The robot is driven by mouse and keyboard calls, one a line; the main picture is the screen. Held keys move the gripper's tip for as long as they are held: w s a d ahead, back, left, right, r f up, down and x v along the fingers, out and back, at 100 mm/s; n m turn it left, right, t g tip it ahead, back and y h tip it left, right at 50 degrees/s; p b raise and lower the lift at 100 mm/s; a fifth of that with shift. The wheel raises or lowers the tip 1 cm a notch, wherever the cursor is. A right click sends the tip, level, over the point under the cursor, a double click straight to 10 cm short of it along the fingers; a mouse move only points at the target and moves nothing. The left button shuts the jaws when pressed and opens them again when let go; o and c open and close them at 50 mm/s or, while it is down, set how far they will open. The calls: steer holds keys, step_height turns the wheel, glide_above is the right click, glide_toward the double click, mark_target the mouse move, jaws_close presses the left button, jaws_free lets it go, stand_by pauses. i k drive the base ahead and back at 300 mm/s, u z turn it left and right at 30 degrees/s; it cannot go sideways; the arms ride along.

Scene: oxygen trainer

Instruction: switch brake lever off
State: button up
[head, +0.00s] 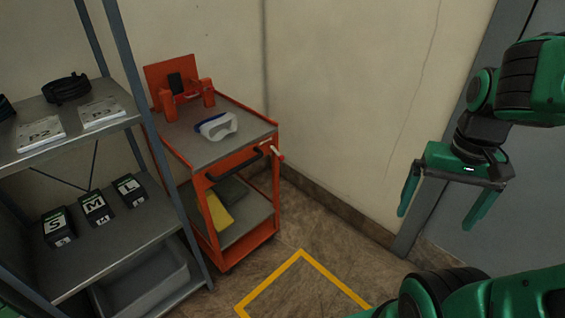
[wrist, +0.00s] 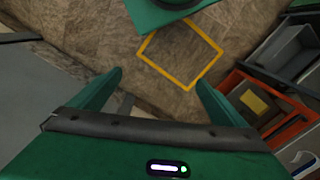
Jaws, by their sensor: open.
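An orange cart (head: 242,190) stands against the wall in the head view. A small pale-tipped lever (head: 277,153), which looks like the brake lever, sticks out at the cart's front right corner beside the black push handle (head: 236,166). Its exact setting is too small to tell. My gripper (head: 437,215) is open and empty, in the air well to the right of the cart, with its fingers pointing down. In the wrist view my gripper (wrist: 159,78) is over the floor. The cart (wrist: 243,82) shows only partly at the right edge there, and I cannot make out the lever.
A grey shelf (head: 130,250) with boxes stands left of the cart. White-and-blue goggles (head: 217,126) and an orange stand (head: 172,82) are on the cart top. A yellow floor square (head: 300,252) marks clear floor in front. A grey door (head: 530,190) is at the right.

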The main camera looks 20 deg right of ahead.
mark_target(281, 158)
steer(key=u, duration=1.4)
steer(key=k, duration=1.35)
steer(key=z, duration=1.05)
steer(key=i, duration=1)
steer(key=u, duration=0.05)
